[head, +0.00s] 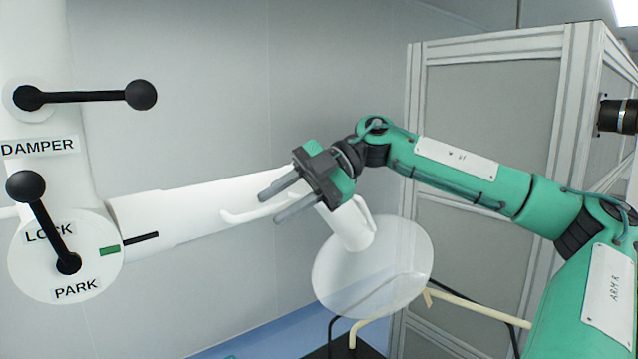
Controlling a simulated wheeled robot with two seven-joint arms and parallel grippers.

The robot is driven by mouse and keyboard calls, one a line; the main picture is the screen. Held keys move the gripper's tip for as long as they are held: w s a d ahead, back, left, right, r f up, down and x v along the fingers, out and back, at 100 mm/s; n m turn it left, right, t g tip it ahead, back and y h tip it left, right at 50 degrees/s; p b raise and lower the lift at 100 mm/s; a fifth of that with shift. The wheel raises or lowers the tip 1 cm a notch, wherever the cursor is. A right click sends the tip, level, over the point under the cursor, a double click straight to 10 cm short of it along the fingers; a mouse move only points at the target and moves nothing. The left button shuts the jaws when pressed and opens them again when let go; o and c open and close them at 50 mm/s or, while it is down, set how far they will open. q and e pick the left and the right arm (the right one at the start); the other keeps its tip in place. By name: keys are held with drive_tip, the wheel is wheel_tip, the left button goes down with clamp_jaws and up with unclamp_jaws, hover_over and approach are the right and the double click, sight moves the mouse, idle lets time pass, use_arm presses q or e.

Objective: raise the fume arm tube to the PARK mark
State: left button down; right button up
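The white fume arm tube (165,212) runs right from a round white joint disc (30,275) to a clear round hood (375,285). The disc carries the words LOCK and PARK (76,288), a green mark (109,251) and a black lock lever (47,222) tilted up to the left. A black pointer line (141,238) on the tube's side lies just right of and slightly above the green mark. A white handle bar (240,215) runs along the tube. My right gripper (269,209) is open, its fingers apart over the bar; contact is unclear. My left gripper is not in view.
A black damper lever (90,96) points right above the DAMPER label (38,147) on the white column. A framed grey cabinet (490,100) stands behind my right arm. Cream and black pipes (480,308) run low behind the hood. The grey wall area above the tube is clear.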

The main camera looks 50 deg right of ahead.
drive_tip(key=b+v, duration=0.3)
drive_tip(key=v, duration=0.8)
drive_tip(key=shift+s+d+r, duration=0.15)
drive_tip(key=shift+s+r, duration=0.05)
drive_tip(key=shift+s, duration=0.1)
